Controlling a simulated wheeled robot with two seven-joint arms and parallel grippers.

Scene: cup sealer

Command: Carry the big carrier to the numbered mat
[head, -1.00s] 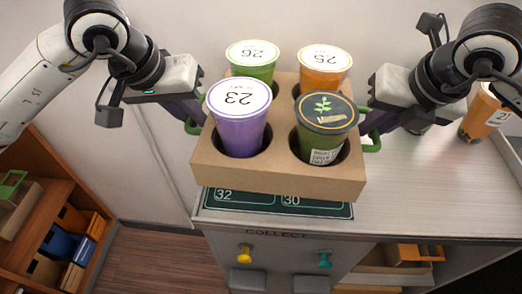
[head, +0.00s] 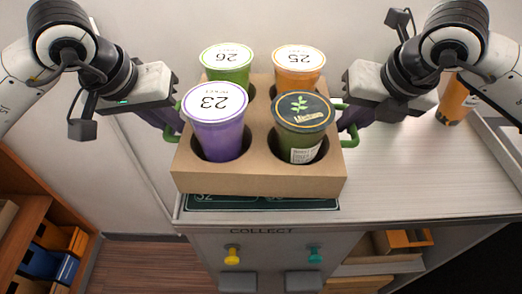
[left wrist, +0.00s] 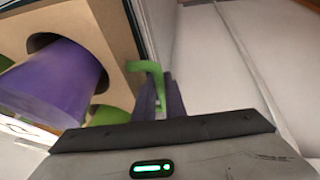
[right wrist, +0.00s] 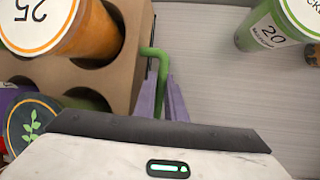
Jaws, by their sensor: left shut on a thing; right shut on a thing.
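The big carrier (head: 258,184) is a brown cardboard block with several lidded cups in its holes, including a purple cup (head: 220,138) marked 23 and a dark green cup (head: 302,143) with a leaf lid. It looks level above the dark numbered mat (head: 262,204), covering most of it; whether it touches is unclear. My left gripper (head: 172,120) is shut on the carrier's left green handle (left wrist: 152,75). My right gripper (head: 350,118) is shut on the right green handle (right wrist: 157,65).
A green cup marked 20 (right wrist: 280,25) shows in the right wrist view. A wooden shelf (head: 45,235) stands lower left. Yellow (head: 232,256) and teal knobs (head: 314,255) are on the counter front.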

